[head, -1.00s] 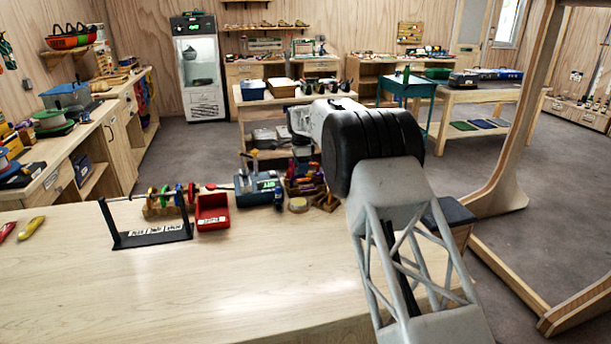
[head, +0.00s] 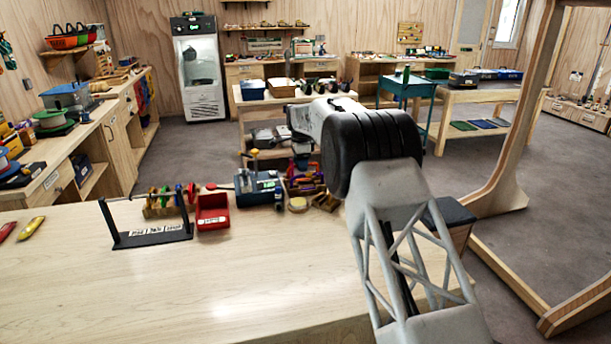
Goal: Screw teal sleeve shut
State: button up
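A black stand (head: 152,238) with a white label strip holds a horizontal bar on the wooden bench. Several small coloured pieces, green, yellow, blue and red, hang along the bar (head: 168,197). They are too small for me to tell which one has a teal sleeve, or whether any sleeve is open or shut. My gripper (head: 302,160) points down behind the bench's far items, to the right of the stand and apart from it. Its fingers are small, dark and partly lost against the clutter, so I cannot see whether they are open or hold anything.
A red bin (head: 212,213) stands right of the bar. A blue box (head: 258,187), a tape roll (head: 297,204) and a purple-and-orange rack (head: 305,184) stand further right. A yellow tool (head: 32,228) lies at the left. The bench (head: 200,290) is clear in front.

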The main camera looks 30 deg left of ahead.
jog(key=shift+r, duration=0.95)
dwell(0.3)
jog(key=shift+s+d, duration=0.5)
jog(key=shift+f, duration=0.15)
jog(key=shift+f, duration=1.25)
jog(key=shift+w+a, duration=0.45)
jog(key=shift+a, duration=0.1)
dwell(0.5)
jog(key=shift+r, duration=1.25)
jog(key=shift+s+d, duration=0.1)
